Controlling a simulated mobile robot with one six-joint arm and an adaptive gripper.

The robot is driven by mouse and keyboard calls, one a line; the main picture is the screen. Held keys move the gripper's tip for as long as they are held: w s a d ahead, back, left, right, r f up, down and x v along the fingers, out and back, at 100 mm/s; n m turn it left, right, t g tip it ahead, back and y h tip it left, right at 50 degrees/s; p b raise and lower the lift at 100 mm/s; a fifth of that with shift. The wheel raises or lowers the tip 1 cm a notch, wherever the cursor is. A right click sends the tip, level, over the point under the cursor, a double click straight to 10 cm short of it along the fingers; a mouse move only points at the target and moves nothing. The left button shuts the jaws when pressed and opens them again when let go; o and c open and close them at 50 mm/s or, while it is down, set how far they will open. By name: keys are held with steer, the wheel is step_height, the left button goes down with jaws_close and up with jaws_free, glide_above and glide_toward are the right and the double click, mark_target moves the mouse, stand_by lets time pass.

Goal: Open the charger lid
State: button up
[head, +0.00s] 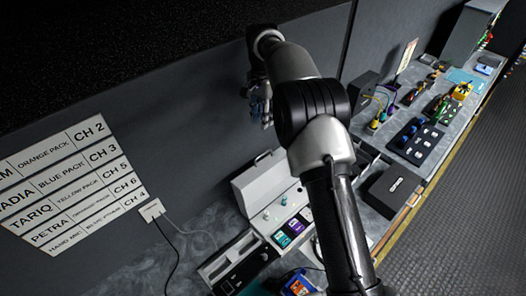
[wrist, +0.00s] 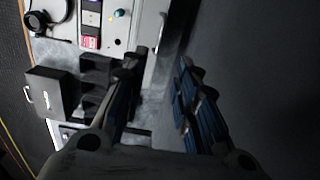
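The charger (head: 285,213) is a pale case on the bench in the head view, with purple and teal packs in its bay. Its pale lid (head: 258,179) stands raised and tilted back towards the wall, with a small handle on its upper edge. In the wrist view the charger (wrist: 105,38) is at the top, and a pale strip with a handle, seemingly the lid (wrist: 153,40), lies beside it. My gripper (head: 260,108) is above and behind the lid in the head view. In the wrist view my gripper (wrist: 157,75) has its fingers wide apart, with nothing between them.
A black box (head: 393,191) stands to the right of the charger. A dark tray (head: 238,266) is at its left front. Switch panels (head: 415,139) and small items fill the bench's far end. A label board (head: 75,185) and a cabled socket (head: 152,210) are on the wall.

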step_height(320, 180, down, 16)
steer(key=shift+r, duration=0.1)
stand_by(0.4)
jaws_close()
stand_by(0.6)
